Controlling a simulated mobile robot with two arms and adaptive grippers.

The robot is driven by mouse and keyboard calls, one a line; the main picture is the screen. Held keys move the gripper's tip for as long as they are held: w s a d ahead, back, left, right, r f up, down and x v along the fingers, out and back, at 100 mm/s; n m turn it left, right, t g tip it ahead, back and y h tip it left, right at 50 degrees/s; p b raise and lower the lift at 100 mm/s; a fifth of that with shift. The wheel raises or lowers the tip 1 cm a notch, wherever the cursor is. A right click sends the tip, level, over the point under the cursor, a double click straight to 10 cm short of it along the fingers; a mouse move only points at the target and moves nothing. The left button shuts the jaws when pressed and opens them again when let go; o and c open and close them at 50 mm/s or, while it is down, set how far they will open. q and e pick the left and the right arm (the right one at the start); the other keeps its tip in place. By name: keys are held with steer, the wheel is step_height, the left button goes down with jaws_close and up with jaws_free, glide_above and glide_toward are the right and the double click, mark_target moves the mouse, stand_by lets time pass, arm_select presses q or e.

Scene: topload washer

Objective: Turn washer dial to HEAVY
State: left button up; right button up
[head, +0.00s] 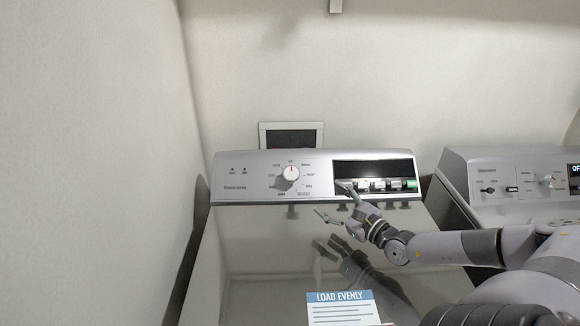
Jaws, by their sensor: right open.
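My left gripper is not in view.
A dark display with several buttons (378,185) sits right of the dial, close to my right gripper. A LOAD EVENLY label (340,308) lies on the lid's front. A second machine (515,180) stands at the right. A wall (90,160) is on the left.

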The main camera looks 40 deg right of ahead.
mark_target(294, 176)
steer(key=w+b, duration=0.2)
steer(key=shift+w+a+r, duration=0.15)
steer(key=shift+w+a, duration=0.05)
steer(key=shift+w, duration=0.2)
steer(key=w+b, duration=0.1)
steer(key=w, duration=0.2)
steer(key=shift+w+d+b, duration=0.15)
steer(key=shift+d+b, duration=0.05)
steer(key=shift+b, duration=0.15)
steer(key=shift+w, duration=0.6)
steer(key=shift+w+d+b, duration=0.1)
steer(key=shift+w+b, duration=0.6)
steer(key=shift+w, duration=1.15)
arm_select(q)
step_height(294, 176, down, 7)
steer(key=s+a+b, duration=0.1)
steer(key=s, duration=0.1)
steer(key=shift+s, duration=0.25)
arm_select(e)
steer(key=shift+w+d, duration=0.1)
steer(key=shift+w, duration=2.95)
steer(key=shift+c, duration=0.5)
steer(key=c, duration=1.1)
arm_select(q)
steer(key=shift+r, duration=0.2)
